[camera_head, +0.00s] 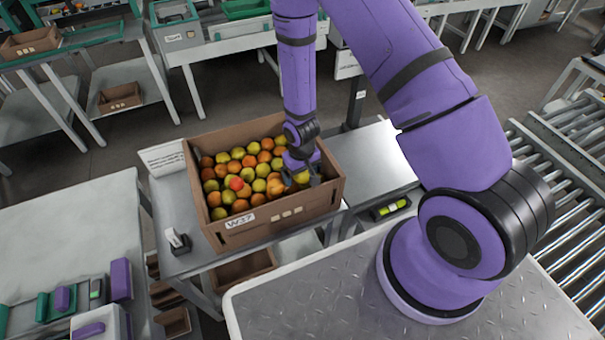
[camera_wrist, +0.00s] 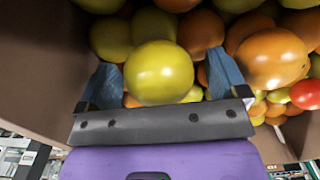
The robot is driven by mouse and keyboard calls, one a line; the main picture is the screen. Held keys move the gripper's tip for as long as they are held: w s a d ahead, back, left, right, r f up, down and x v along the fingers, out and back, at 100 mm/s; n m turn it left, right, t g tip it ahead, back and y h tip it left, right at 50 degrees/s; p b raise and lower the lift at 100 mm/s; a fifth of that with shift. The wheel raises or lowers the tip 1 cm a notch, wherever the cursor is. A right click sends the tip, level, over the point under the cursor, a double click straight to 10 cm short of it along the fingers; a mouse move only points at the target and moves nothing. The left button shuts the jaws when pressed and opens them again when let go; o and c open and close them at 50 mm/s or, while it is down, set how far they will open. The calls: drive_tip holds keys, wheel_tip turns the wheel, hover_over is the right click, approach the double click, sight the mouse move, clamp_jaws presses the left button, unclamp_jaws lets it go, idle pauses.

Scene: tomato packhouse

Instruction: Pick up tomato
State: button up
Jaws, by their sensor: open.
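Many yellow, orange and red tomatoes (camera_head: 238,184) fill a brown crate (camera_head: 281,228) labelled W37 on a metal table. My gripper (camera_head: 303,184) is down at the right part of the crate, over the tomatoes. In the wrist view my gripper (camera_wrist: 160,80) is open, with one blue finger on each side of a yellow tomato (camera_wrist: 158,72). I cannot tell whether the fingers touch it. More yellow and orange tomatoes lie close around, including a large orange one (camera_wrist: 272,58) just right of the right finger. The gripper's mount hides what lies below the yellow tomato.
The crate's walls stand around the tomatoes, with the right wall close to my gripper. A bare metal surface (camera_head: 375,165) lies to the right, with a roller conveyor (camera_head: 565,195) beyond.

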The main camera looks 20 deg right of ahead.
drive_tip(key=c, duration=0.8)
